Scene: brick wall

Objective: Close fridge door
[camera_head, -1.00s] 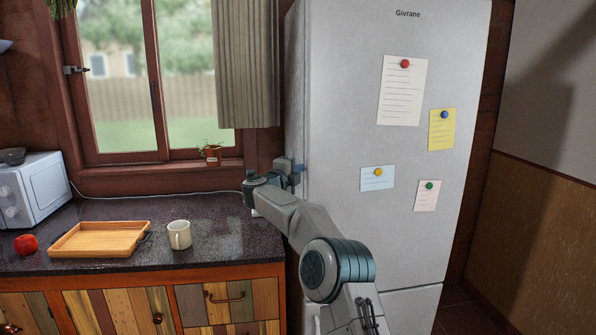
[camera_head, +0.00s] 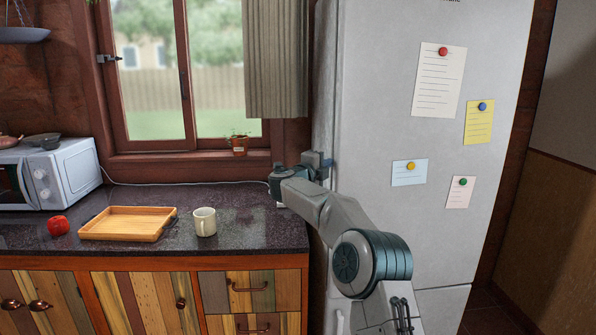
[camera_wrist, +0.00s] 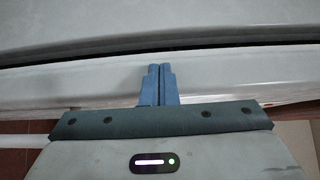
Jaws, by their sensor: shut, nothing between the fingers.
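The tall grey fridge (camera_head: 385,110) stands at the right of the head view, its broad front door facing me and looking shut or nearly shut. In the wrist view a narrow dark seam runs across the pale fridge surface (camera_wrist: 80,75), which fills the upper part. My gripper (camera_head: 327,164) is at the fridge's left edge, at about mid-height. Its blue fingers (camera_wrist: 160,70) are together, with nothing between them, and their tips lie just below the seam in the picture. I cannot tell whether they touch the fridge. My arm hides part of the door's lower left.
A dark counter (camera_head: 250,225) left of the fridge holds a wooden tray (camera_head: 125,224), a mug (camera_head: 205,222), a red apple (camera_head: 59,226) and a white microwave (camera_head: 70,172). A potted plant (camera_head: 239,145) is on the windowsill. Floor shows right of the fridge.

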